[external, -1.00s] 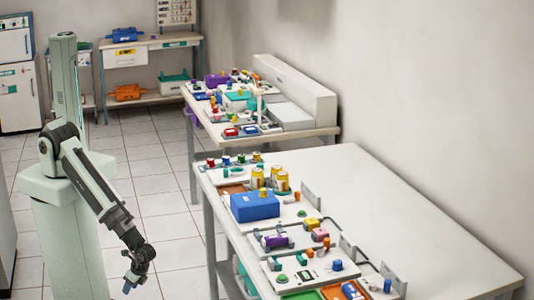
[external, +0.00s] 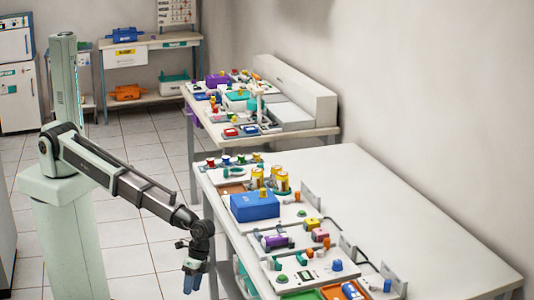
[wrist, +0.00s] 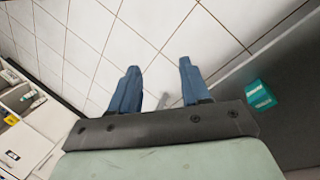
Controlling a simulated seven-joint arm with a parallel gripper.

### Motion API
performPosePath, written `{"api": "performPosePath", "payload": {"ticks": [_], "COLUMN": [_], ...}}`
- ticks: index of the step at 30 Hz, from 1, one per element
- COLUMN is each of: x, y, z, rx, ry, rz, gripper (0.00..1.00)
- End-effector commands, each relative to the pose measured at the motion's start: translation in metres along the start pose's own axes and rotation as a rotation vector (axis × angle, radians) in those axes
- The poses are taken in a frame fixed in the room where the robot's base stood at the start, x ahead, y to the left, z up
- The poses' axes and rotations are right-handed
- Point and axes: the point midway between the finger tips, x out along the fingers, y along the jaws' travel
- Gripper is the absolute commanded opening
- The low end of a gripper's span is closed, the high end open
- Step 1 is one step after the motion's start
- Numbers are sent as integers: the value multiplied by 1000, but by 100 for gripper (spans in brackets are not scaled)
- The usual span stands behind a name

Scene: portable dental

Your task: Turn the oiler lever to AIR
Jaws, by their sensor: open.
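My gripper (external: 193,278) hangs at the left edge of the front table (external: 440,240), fingers pointing down. In the wrist view its two blue fingers (wrist: 155,90) are apart with nothing between them, over the tiled floor. The oiler lever cannot be told apart at this size. Several small panels with coloured knobs and levers stand along the table's left side, among them one with a purple cylinder (external: 276,241) and one with a green button and a blue knob (external: 337,266). My gripper is apart from all of them.
A blue box (external: 254,206) and yellow-topped jars (external: 281,182) stand toward the table's far end. Orange and green trays (external: 333,292) lie at the near edge. The table's right side is bare. A second crowded table (external: 290,115) stands behind.

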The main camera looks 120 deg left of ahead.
Motion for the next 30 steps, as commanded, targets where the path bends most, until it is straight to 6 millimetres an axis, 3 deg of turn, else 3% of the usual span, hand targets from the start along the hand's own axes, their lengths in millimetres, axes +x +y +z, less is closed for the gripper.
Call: {"api": "performPosePath", "payload": {"ticks": [1,3,9,15,19,23,26,30], "x": [-16,-38,-104,-162,-199,-242,-278,-337], "y": [9,22,58,89,99,75,39,-24], "z": [-20,-39,-86,-118,-136,-160,-176,-193], "rx": [10,21,56,89,89,-3,-124,-333], "ry": [22,48,116,172,199,210,211,216], "rz": [12,31,81,124,137,109,66,-6], "gripper": [47,47,47,47,47,47,47,47]}}
